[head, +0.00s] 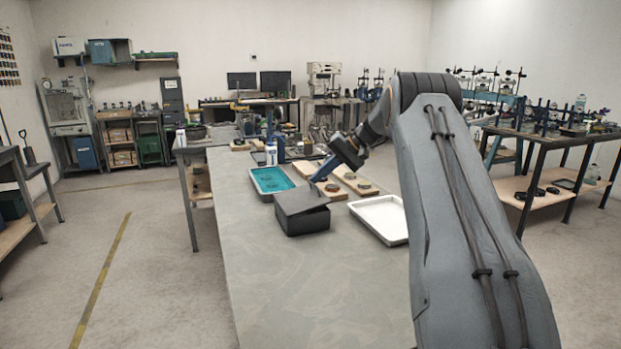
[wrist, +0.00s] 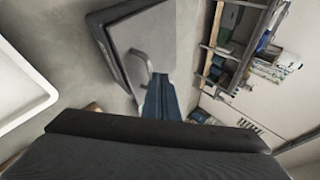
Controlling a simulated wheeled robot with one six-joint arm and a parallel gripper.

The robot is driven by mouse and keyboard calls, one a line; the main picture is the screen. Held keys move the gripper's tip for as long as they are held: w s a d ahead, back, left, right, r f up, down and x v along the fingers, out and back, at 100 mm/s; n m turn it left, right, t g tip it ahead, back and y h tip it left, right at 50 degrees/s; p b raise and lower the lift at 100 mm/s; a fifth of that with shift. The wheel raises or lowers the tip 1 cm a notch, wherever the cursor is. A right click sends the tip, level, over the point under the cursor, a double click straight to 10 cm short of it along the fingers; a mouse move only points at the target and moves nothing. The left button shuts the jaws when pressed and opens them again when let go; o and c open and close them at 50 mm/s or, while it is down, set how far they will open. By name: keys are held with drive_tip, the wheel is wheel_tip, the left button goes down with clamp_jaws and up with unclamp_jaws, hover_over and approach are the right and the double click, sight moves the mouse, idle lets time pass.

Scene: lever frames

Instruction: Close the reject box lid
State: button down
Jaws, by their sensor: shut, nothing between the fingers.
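The reject box (head: 306,222) is a dark grey box on the grey workbench. Its lid (head: 300,199) lies over the top and looks slightly tilted; I cannot tell whether it sits flush. In the wrist view the lid (wrist: 155,42) shows a pale grey handle (wrist: 138,68), with the darker box wall (wrist: 103,45) along its left side. My gripper (head: 317,181) is just above the lid's far right part in the head view, pointing down. Its blue fingers (wrist: 160,101) are shut and empty, close to the lid's near edge in the wrist view. Contact with the lid is unclear.
A teal tray (head: 270,181) stands behind the box at left. A white tray (head: 384,220) lies to its right. Wooden boards with round parts (head: 358,184) and bottles (head: 271,153) are behind. The bench front (head: 275,285) is clear.

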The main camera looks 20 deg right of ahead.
drive_tip(key=shift+w+d+f+y+b, duration=0.1)
drive_tip(key=shift+d+f+y+b, duration=0.05)
drive_tip(key=shift+d+f+b, duration=0.2)
drive_tip(key=shift+d+f+y+b, duration=0.15)
drive_tip(key=shift+f+b, duration=0.05)
drive_tip(key=shift+f, duration=0.25)
drive_tip(key=shift+d+f+b, duration=0.2)
drive_tip(key=shift+f+b, duration=0.25)
drive_tip(key=shift+f, duration=0.25)
